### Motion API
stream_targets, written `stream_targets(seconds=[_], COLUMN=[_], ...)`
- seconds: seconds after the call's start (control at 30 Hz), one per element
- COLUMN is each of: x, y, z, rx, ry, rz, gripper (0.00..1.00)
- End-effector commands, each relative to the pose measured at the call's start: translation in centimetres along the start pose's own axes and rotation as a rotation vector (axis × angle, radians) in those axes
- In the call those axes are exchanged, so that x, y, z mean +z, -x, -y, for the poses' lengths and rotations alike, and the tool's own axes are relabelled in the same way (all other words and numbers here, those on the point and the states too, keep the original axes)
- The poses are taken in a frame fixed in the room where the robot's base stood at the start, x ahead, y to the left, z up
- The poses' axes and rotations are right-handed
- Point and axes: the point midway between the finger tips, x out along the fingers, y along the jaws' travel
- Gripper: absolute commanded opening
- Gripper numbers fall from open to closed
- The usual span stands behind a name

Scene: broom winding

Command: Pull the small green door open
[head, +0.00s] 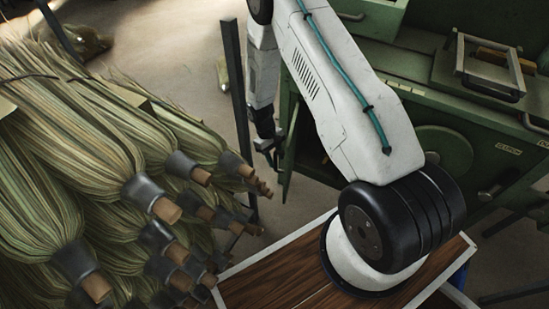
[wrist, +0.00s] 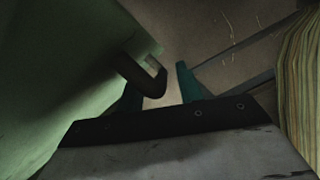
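The small green door (head: 290,142) stands out from the green machine at an angle, with a dark opening to its right. In the wrist view the door panel (wrist: 60,75) fills the left side. Its dark, bent handle (wrist: 146,78) reaches toward the middle of that view. My gripper (head: 271,145) is beside the door's outer face in the head view. In the wrist view my gripper (wrist: 158,90) has its two teal fingers apart, with the handle's bent end in or just above the gap. I cannot tell whether either finger touches it.
Bundles of broom straw (head: 60,160) with wooden handle ends fill the left. A dark upright post (head: 236,90) stands just left of my gripper. The green machine (head: 470,130) takes up the right. Some bare floor (head: 165,50) shows behind the bundles.

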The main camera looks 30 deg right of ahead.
Motion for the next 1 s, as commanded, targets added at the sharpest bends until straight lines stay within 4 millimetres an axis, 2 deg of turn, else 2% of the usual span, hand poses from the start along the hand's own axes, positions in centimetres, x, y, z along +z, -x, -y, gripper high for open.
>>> stream_targets(seconds=[0.17, 0.27, 0.6, 0.7, 1.0], x=[0.0, -0.1, 0.0, 0.0, 0.1], y=[0.1, 0.8, 6.3, 7.2, 7.8], z=[0.0, -0.1, 0.0, 0.0, 0.0], rx=[0.000, 0.001, 0.001, 0.001, 0.000], ry=[0.000, 0.000, 0.001, 0.001, 0.001], rz=[-0.001, -0.002, -0.003, -0.002, 0.000], gripper=[0.36, 0.36, 0.36, 0.36, 0.36])
